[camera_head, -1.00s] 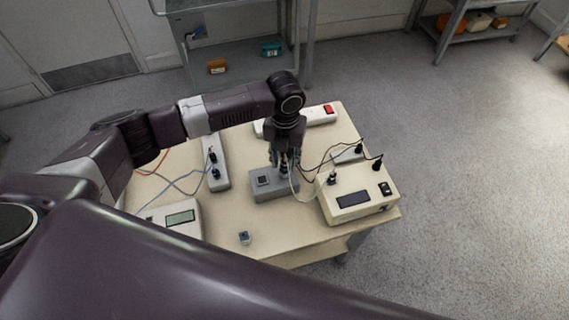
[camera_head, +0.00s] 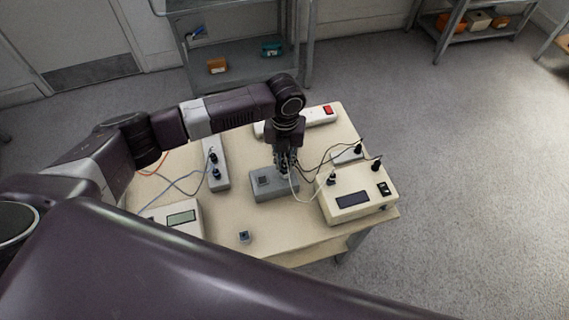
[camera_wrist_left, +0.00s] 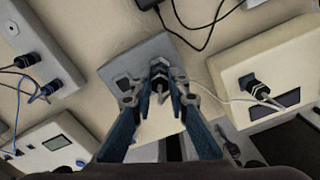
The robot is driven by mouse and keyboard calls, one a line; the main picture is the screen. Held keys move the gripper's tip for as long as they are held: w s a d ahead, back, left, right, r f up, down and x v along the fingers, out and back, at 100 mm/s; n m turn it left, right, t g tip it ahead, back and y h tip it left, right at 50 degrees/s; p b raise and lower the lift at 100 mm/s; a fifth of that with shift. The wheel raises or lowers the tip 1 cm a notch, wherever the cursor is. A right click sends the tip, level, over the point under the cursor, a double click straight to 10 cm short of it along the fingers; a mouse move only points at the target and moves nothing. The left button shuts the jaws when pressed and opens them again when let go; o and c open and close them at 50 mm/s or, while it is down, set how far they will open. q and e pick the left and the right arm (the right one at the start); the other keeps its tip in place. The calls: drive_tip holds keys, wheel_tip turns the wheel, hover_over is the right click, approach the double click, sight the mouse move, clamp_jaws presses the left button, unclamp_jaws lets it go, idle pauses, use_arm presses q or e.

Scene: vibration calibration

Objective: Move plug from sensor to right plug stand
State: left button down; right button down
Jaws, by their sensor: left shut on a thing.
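My left gripper (camera_head: 285,166) points down over the right part of the grey block (camera_head: 270,190) on the table. Its blue-grey fingers are shut on a dark plug (camera_wrist_left: 160,68), seen between the fingertips in the wrist view. The plug stands at the block, and a whitish cable runs from it to the beige meter (camera_head: 352,199) on the right. I cannot tell whether it is still seated. A small dark square part (camera_head: 262,181) is on the block's left. The right plug stand (camera_head: 346,155) is behind the meter, with a black plug in it. My right gripper is not in view.
A pale stand (camera_head: 215,172) with two plugs stands to the left. A power strip (camera_head: 322,116) lies at the back. Loose cables cross the table.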

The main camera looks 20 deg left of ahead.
use_arm(q)
drive_tip(key=shift+r+n+p, duration=0.1)
drive_tip(key=shift+n+p, duration=2.2)
drive_tip(key=shift+n, duration=0.8)
drive_tip(key=shift+n+p, duration=1.2)
drive_tip(key=shift+n, duration=0.5)
drive_tip(key=shift+n+p, duration=1)
drive_tip(key=shift+n, duration=0.6)
drive_tip(key=shift+r+p, duration=0.65)
drive_tip(key=shift+p, duration=0.35)
idle(0.6)
